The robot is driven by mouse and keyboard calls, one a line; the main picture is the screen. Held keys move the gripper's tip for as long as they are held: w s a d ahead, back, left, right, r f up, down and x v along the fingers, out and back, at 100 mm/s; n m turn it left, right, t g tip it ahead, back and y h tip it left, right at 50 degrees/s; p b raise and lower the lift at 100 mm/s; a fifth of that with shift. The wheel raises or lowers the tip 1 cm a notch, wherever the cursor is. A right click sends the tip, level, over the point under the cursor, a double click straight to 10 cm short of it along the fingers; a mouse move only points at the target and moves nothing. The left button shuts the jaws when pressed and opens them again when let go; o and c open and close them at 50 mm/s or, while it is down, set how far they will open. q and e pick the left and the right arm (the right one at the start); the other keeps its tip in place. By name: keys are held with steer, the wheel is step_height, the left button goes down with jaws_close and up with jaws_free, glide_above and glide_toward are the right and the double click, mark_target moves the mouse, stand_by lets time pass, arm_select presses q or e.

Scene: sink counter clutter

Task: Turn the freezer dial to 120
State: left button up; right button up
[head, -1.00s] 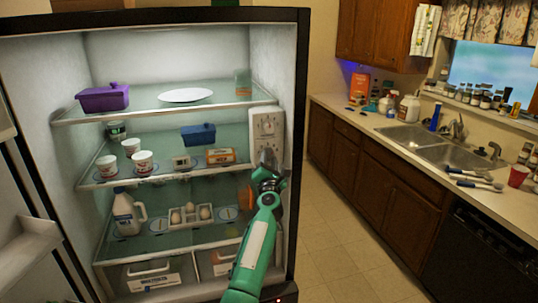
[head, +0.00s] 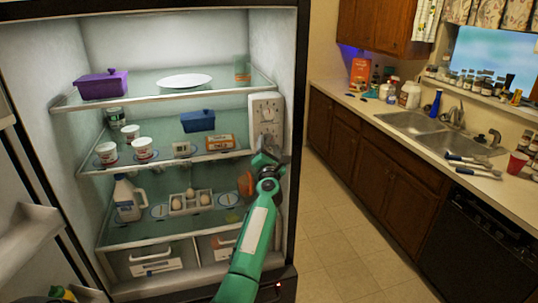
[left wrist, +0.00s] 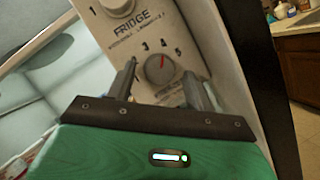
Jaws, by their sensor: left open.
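A white control panel (head: 266,108) with dials is on the right inner wall of the open fridge. In the left wrist view the panel (left wrist: 200,25) reads "FRIDGE". A grey dial (left wrist: 160,70) with a red pointer line sits below that word, with 3, 4 and 5 printed above it. Part of another dial (left wrist: 113,7) shows at the top edge. No freezer label is legible. My left gripper (head: 264,156) is open at the panel's lower end. In the left wrist view its fingers (left wrist: 162,82) stand either side of the grey dial; contact cannot be told. My right gripper is not in view.
Glass shelves hold a purple dish (head: 103,85), a white plate (head: 185,81), a blue container (head: 198,121), several cups, a milk jug (head: 127,199) and an egg tray (head: 190,203). The open door is at left. Clear floor (head: 335,235) lies between fridge and sink counter.

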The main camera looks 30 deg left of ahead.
arm_select(q)
steer(key=b+v, duration=0.1)
steer(key=v, duration=1.2)
steer(key=shift+s+d, duration=0.15)
steer(key=shift+s, duration=0.1)
steer(key=shift+f, duration=0.2)
